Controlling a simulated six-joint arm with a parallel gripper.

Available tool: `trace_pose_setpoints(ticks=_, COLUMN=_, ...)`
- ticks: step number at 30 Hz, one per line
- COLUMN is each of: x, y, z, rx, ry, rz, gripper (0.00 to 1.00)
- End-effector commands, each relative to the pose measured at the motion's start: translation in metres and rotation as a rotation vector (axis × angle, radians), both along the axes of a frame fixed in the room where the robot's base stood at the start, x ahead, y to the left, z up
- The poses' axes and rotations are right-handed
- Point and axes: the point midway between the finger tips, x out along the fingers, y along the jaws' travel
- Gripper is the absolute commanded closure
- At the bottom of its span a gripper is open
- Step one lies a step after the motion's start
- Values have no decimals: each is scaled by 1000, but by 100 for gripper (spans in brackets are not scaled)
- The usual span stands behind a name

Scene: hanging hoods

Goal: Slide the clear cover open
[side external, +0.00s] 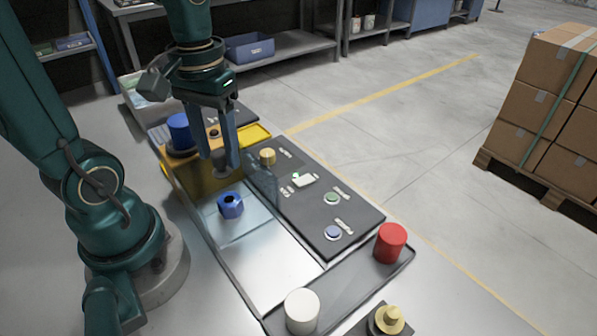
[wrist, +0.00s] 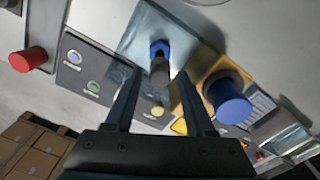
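The clear cover (side external: 258,222) is a pale see-through pane lying over a bright recess, and it also shows in the wrist view (wrist: 140,42). A blue hexagonal piece (side external: 230,206) shows at the recess, and in the wrist view (wrist: 159,48). A grey cylindrical knob (wrist: 160,73) stands near it, probably on the cover; I cannot tell for sure. My gripper (side external: 219,160) points down above the knob. Its two fingers (wrist: 159,75) are apart, with the knob showing between them and no clear contact. The cover's far edge is partly hidden by the fingers.
A dark panel (side external: 325,215) with buttons lies beside the recess. A blue cylinder (side external: 180,131) stands on a yellow block (side external: 200,178) close to my gripper. A tray (side external: 345,278) carries red (side external: 391,242) and white (side external: 301,311) cylinders. Stacked boxes (side external: 550,90) are farther off.

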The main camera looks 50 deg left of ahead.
Motion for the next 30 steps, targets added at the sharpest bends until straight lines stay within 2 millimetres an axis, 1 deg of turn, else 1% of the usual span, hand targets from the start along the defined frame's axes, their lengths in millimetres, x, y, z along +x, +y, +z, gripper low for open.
trace_pose_setpoints(ticks=1, x=0, y=0, z=0, rx=0, ry=0, rz=0, gripper=69)
trace_pose_setpoints(ticks=2, x=0, y=0, z=0, rx=0, ry=0, rz=0, gripper=80)
trace_pose_setpoints(ticks=3, x=0, y=0, z=0, rx=0, ry=0, rz=0, gripper=95)
trace_pose_setpoints(ticks=4, x=0, y=0, z=0, rx=0, ry=0, rz=0, gripper=100)
trace_pose_setpoints(ticks=30, x=0, y=0, z=1, rx=0, ry=-1, rz=0, gripper=100)
